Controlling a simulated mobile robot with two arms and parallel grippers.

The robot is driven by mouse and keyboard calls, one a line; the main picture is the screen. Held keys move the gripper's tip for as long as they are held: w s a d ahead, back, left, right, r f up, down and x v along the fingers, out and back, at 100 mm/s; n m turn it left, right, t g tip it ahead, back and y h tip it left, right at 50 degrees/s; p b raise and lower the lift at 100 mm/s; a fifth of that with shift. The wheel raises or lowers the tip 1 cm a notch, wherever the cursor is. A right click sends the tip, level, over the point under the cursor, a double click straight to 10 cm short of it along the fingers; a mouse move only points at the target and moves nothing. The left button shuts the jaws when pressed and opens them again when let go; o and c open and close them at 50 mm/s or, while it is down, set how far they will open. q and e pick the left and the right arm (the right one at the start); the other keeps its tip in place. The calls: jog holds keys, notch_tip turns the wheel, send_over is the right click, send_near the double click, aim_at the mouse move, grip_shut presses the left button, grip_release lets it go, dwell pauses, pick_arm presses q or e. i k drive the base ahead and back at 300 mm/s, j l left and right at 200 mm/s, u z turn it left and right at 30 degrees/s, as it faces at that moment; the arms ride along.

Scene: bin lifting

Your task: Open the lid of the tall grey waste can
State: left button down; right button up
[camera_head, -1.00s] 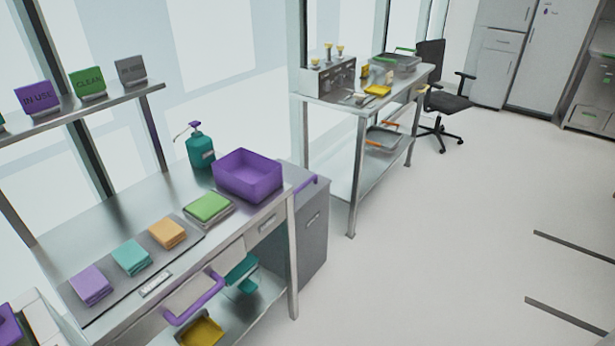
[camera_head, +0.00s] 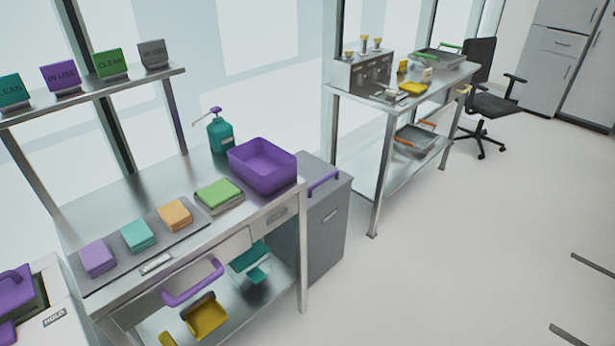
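The tall grey waste can (camera_head: 328,228) stands on the floor at the right end of the near steel table. The table's right leg and the purple bin hide part of the can's left side. Neither of my grippers is in view.
The near steel table (camera_head: 150,192) carries a purple bin (camera_head: 262,165), a teal pump bottle (camera_head: 220,133) and folded cloths (camera_head: 137,236). A second steel table (camera_head: 350,92) and an office chair (camera_head: 488,100) stand behind. The floor (camera_head: 440,250) right of the can is clear.

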aim_at(324, 179)
jog(key=i+l+u, duration=0.35)
jog(key=i+l, duration=0.45)
jog(key=l, duration=0.15)
